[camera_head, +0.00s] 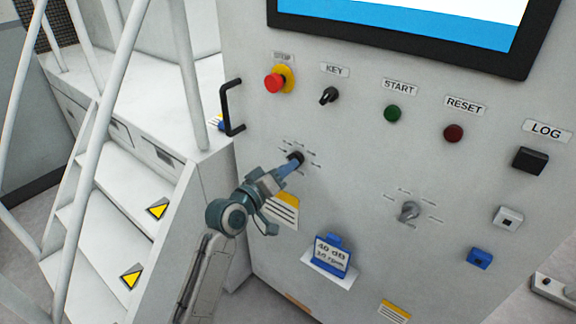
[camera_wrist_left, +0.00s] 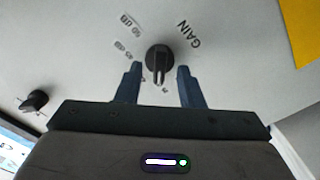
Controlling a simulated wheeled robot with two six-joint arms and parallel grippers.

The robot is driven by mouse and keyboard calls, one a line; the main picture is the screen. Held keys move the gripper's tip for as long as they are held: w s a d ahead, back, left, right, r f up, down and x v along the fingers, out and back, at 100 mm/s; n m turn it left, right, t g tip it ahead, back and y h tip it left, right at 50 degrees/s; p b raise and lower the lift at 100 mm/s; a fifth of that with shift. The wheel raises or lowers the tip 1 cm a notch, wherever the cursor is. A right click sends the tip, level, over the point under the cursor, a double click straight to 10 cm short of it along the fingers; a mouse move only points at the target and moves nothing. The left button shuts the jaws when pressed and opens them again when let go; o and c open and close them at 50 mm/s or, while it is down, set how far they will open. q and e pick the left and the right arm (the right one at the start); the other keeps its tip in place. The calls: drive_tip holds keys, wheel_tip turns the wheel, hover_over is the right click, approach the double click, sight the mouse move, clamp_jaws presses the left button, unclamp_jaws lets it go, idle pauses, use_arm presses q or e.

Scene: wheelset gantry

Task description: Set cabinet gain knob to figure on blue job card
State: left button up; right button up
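The black gain knob (camera_head: 296,158) sits on the white cabinet face, ringed by small printed marks. In the left wrist view the knob (camera_wrist_left: 159,58) has the word GAIN at its right and dB labels at its left; 60 dB is legible on one. Its ridge points down in that view, towards my gripper. My left gripper (camera_head: 290,165) is at the knob. Its two blue fingers (camera_wrist_left: 159,86) are apart, one on either side of the knob's ridge, with gaps visible. The blue job card (camera_head: 331,257) reads 40 dB; its second line is unclear. My right gripper is out of view.
Above are the red stop button (camera_head: 274,83), key switch (camera_head: 328,96), green start button (camera_head: 393,113) and dark red reset button (camera_head: 453,133). A grey knob (camera_head: 409,211) is to the right. A black handle (camera_head: 231,107) and white stairs (camera_head: 110,220) are left.

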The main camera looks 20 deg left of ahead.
use_arm(q)
drive_tip(key=shift+x, duration=0.85)
clamp_jaws()
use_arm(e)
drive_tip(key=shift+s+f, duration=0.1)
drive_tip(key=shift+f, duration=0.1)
use_arm(q)
drive_tip(key=shift+m+b, duration=2.25)
drive_tip(key=shift+m, duration=2.25)
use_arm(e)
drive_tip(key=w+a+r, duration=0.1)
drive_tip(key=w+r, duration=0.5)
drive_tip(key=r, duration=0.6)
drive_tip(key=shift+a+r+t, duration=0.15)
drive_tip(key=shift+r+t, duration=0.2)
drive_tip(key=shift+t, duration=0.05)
